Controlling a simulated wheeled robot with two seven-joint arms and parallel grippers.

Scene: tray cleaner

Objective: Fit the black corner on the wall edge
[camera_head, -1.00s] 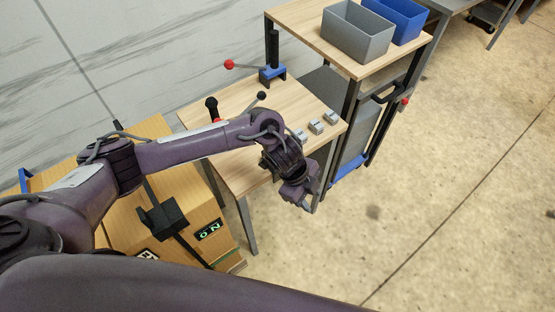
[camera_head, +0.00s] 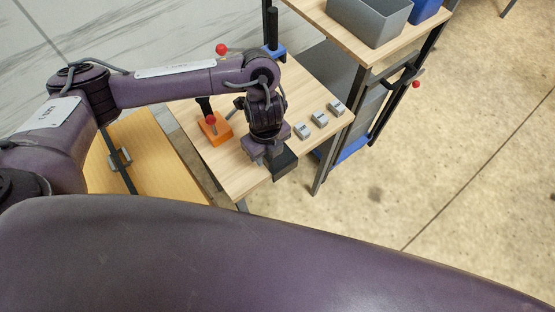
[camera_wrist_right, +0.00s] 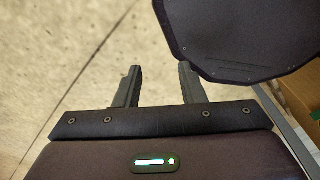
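A black block (camera_head: 284,163), possibly the black corner, is at the front edge of the low wooden table in the head view. My left gripper (camera_head: 262,158) points down right beside it, at its left. The fingers are small and partly covered by the wrist, so I cannot tell whether they grip the block. My right gripper (camera_wrist_right: 158,88) shows in the right wrist view with its two fingers apart and nothing between them, above bare floor. I cannot make out which edge is the wall edge.
The low table (camera_head: 310,85) carries several grey clips (camera_head: 320,119), an orange-based clamp (camera_head: 214,128) and a blue-based clamp (camera_head: 273,48). A strapped wooden box (camera_head: 155,150) stands left. A higher table holds a grey bin (camera_head: 368,22) and a blue bin (camera_head: 428,10). Floor at right is clear.

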